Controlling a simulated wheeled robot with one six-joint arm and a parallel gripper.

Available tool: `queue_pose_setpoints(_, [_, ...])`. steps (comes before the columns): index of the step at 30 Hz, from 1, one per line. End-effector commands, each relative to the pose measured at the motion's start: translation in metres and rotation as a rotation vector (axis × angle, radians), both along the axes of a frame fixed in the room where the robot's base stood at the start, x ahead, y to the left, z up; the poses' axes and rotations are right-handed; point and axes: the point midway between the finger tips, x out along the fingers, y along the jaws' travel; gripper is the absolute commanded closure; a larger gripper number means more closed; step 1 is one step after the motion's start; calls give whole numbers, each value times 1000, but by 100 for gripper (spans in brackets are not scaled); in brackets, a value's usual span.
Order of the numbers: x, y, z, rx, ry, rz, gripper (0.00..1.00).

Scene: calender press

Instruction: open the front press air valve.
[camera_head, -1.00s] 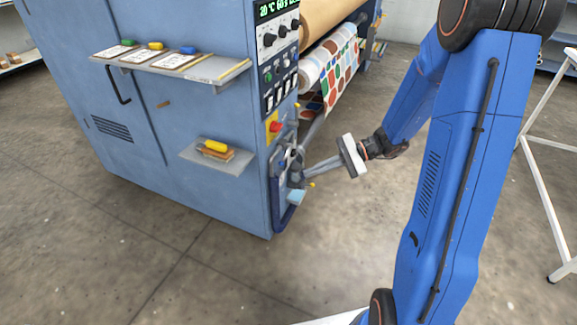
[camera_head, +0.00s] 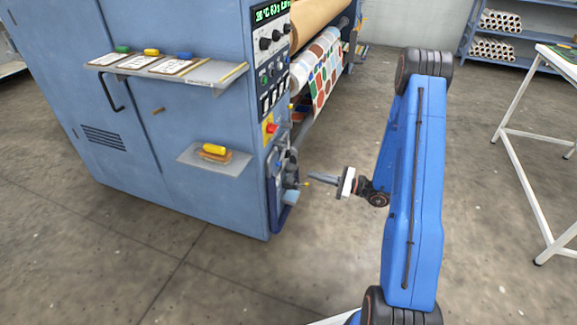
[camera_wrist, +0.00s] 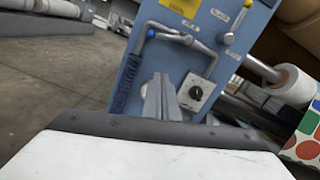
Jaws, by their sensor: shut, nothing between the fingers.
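The blue press cabinet's narrow end panel (camera_head: 273,165) carries pipework, levers and a control. In the wrist view this panel (camera_wrist: 165,50) has a grey pipe with a blue spot (camera_wrist: 151,34), a long dark-blue grip (camera_wrist: 128,84) and a round black knob on a white plate (camera_wrist: 197,92). A lever with a yellow tip (camera_wrist: 229,38) is at its upper right. The small labels are unreadable, so I cannot tell which part is the front press air valve. My gripper (camera_head: 311,179) is shut and empty, pointing at the panel from the right, apart from it. Its fingers (camera_wrist: 160,98) overlap the panel's lower part in the wrist view.
A small shelf (camera_head: 187,157) with a yellow-handled tool juts from the cabinet's side. A red switch on a yellow plate (camera_head: 270,128) is above the pipework. Patterned sheet rollers (camera_head: 315,72) are behind. A white-legged table (camera_head: 510,150) stands right. The floor between is clear.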

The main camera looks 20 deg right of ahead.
Motion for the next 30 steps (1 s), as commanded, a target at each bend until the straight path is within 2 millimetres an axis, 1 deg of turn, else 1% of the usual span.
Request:
queue_pose_setpoints(4, [4,5,-1,3,1,-3,100])
queue_pose_setpoints(8, [13,17,0,2,0,-2,100])
queue_pose_setpoints(23, [59,84,3,0,0,-1,100])
queue_pose_setpoints(24, [58,84,10,0,-1,-3,100])
queue_pose_setpoints(27, [56,87,22,2,-1,-3,100])
queue_pose_setpoints(30, [55,90,31,1,1,-2,100])
